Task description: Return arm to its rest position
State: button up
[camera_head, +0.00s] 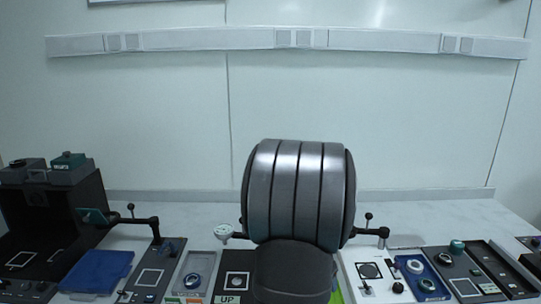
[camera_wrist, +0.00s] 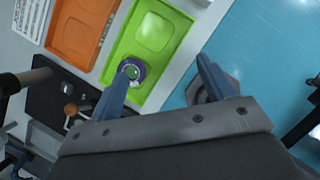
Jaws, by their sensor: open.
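My gripper (camera_wrist: 165,95) shows in the wrist view with its two blue-grey fingers spread apart and nothing between them. Its left fingertip is close to a small round purple part with a green centre (camera_wrist: 132,70), which sits at the corner of a green tray (camera_wrist: 122,50). Whether the finger touches it I cannot tell. In the head view my arm fills the middle as a large ribbed grey link, and it hides the gripper and the bench behind it.
An orange tray (camera_wrist: 75,28) lies beside the green one. In the head view, a black housing (camera_head: 85,195), a blue tray (camera_head: 97,272), a black panel (camera_head: 233,283) and instrument panels (camera_head: 480,275) line the bench. Posts with arms stand either side of my arm. The rear bench strip is clear.

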jog(key=w+a+f, duration=0.1)
jog(key=w+a, duration=0.3)
jog(key=a, duration=0.6)
jog(key=w+a+f, duration=0.1)
jog(key=w+a, duration=0.3)
jog(key=a, duration=0.6)
jog(key=shift+w+f, duration=0.15)
jog(key=shift+w, duration=0.15)
jog(key=shift+a, duration=0.1)
jog(key=s+d+r, duration=0.1)
jog(key=s+d, duration=0.2)
jog(key=d, duration=0.6)
jog(key=s+d+r, duration=0.1)
jog(key=s+d, duration=0.3)
jog(key=d, duration=0.5)
jog(key=shift+s+d+r, duration=0.2)
jog(key=shift+s+d, duration=0.05)
jog(key=shift+d, duration=0.1)
